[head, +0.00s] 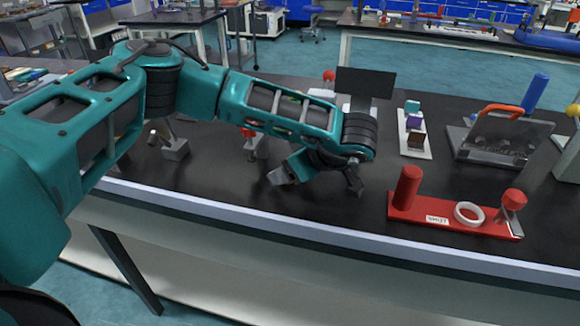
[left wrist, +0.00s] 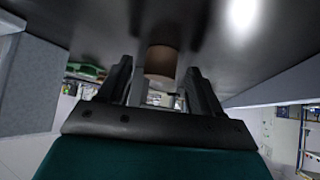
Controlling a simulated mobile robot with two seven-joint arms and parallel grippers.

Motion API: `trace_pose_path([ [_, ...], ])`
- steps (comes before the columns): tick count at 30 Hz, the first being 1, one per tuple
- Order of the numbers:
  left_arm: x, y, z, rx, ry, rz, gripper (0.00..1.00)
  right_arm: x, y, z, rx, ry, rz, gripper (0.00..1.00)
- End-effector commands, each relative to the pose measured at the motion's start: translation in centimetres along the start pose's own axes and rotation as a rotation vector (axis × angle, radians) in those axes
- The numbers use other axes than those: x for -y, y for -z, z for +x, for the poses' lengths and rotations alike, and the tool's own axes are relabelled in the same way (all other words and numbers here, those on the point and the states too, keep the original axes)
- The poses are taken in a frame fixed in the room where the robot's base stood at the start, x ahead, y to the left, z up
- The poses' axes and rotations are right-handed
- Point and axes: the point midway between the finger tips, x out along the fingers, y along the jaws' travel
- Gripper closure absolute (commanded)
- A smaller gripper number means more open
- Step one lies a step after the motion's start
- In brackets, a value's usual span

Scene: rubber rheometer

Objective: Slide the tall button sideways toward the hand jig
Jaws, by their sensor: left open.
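A brown cylinder (left wrist: 160,62), probably the tall button, shows between and beyond the fingertips against the bench top, in a picture that is upside down. I cannot tell whether a finger touches it. In the head view I cannot make the cylinder out. I cannot tell which fixture is the hand jig. My right gripper is not in view.
A red base (head: 440,218) with a red cylinder and a white ring stands right of the gripper. Behind are a white strip (head: 416,148) with small blocks and a plate with an orange handle (head: 501,112). The bench front is clear.

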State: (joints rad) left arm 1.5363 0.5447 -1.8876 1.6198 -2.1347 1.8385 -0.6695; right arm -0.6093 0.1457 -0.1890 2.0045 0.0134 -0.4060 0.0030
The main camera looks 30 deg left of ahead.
Motion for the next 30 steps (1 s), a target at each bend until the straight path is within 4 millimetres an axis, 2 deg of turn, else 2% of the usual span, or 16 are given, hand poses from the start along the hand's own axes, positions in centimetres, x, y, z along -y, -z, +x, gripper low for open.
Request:
trace_pose_path([
  [7, 0.0, 0.0, -0.1, 0.000, -0.001, 0.000, 0.35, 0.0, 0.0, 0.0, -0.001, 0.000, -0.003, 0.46],
  [11, -0.1, 0.0, -1.4, 0.002, -0.003, 0.000, 0.35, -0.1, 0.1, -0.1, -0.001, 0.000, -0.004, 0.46],
  [24, -0.1, 0.1, -10.5, -0.001, -0.005, 0.000, 0.35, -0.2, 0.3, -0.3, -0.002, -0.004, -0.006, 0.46],
  [30, 0.0, 0.1, -12.6, -0.001, -0.001, 0.000, 0.35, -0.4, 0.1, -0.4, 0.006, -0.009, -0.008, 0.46],
])
